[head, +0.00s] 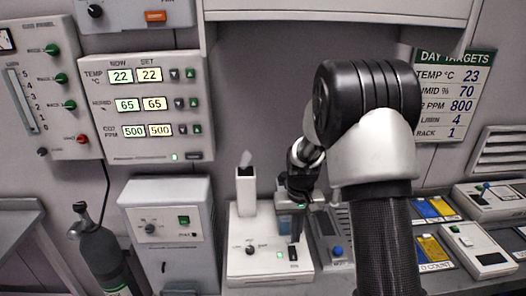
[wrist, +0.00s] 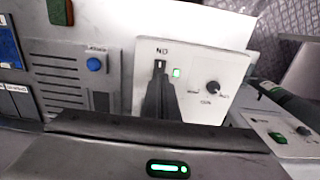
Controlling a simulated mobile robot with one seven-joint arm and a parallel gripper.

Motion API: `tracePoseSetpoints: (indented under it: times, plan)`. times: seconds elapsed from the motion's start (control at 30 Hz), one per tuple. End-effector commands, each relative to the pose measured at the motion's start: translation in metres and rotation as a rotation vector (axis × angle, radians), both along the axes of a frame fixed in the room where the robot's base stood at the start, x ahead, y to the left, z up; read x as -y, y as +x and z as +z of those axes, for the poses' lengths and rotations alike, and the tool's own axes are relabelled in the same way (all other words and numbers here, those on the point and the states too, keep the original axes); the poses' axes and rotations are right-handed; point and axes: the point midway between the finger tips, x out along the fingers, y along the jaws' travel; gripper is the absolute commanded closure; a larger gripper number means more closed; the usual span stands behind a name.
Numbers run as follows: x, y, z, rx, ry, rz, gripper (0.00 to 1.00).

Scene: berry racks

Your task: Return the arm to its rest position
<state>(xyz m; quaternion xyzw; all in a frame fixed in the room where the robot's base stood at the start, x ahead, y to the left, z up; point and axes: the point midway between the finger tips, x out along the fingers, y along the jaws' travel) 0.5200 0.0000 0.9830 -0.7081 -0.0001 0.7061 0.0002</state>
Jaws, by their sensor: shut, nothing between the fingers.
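My arm rises from the bottom of the head view and bends over, so that my gripper (head: 296,238) points down above the front of a white device (head: 243,266). The gripper is shut, with nothing between its fingers. In the wrist view the shut fingers (wrist: 160,88) point at a small dark switch (wrist: 160,65) on the white device's panel (wrist: 205,55), beside a green light and a black knob. I cannot tell whether the fingertips touch it. My arm hides part of the bench behind it.
A grey device with a blue button (head: 337,251) stands right of the white one. A control panel (head: 150,145) shows paired equal readings, and a targets board (head: 455,95) hangs at right. A gas cylinder (head: 103,262) stands at left. White boxes (head: 478,248) are on the right.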

Motion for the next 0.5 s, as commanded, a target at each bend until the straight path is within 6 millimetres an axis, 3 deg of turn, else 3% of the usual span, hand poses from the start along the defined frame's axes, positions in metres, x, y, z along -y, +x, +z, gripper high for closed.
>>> tracePoseSetpoints:
  times: [0.13, 0.23, 0.4, 0.5]
  plan:
    - [0.000, -0.009, 0.050, 0.051, 0.005, -0.002, 1.00]
    - [-0.001, -0.028, 0.102, 0.109, 0.009, -0.002, 1.00]
    - [-0.001, -0.079, 0.181, 0.208, 0.014, -0.002, 1.00]
    - [-0.002, -0.113, 0.216, 0.269, 0.015, -0.001, 1.00]
